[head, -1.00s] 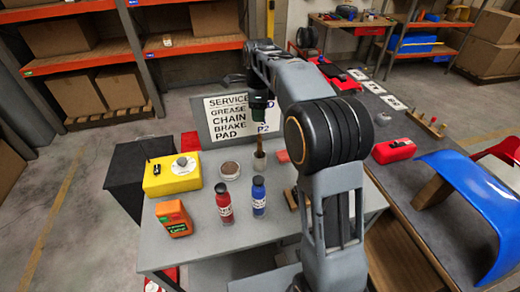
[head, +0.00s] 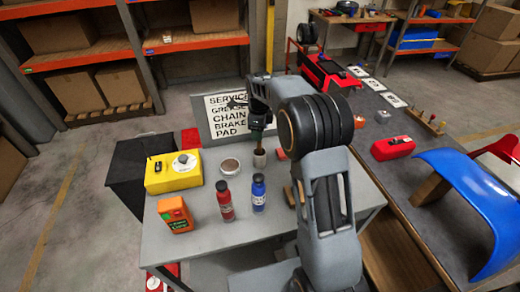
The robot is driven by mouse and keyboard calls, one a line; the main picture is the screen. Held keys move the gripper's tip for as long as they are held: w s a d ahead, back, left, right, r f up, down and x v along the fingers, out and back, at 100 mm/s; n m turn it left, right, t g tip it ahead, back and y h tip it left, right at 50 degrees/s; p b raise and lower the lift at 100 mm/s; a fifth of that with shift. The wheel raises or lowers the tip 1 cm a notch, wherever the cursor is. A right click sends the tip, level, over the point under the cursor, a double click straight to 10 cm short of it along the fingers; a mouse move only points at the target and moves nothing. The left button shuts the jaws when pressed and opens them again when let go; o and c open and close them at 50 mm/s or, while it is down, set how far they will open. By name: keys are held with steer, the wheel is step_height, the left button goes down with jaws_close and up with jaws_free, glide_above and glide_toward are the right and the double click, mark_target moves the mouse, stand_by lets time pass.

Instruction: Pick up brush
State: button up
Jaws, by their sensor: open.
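The brush (head: 257,142) stands upright in a small light cup (head: 260,158) at the back of the grey table; only its brown handle shows above the rim. My gripper (head: 259,122) is open and hangs just above the cup, at the top of the brush handle. The dark gripper body partly hides the handle's upper end, and I cannot tell whether the fingers are around it or in front of it.
A tin of brown paste (head: 230,167), a red bottle (head: 225,201) and a blue bottle (head: 258,193) stand close by. A yellow box (head: 173,172) and an orange container (head: 175,215) are at left. A service sign (head: 230,118) stands behind.

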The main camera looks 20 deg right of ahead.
mark_target(259, 149)
steer(key=shift+d+f+p, duration=0.1)
steer(key=shift+f+p, duration=0.2)
steer(key=shift+f, duration=1.55)
steer(key=shift+s, duration=0.1)
jaws_close()
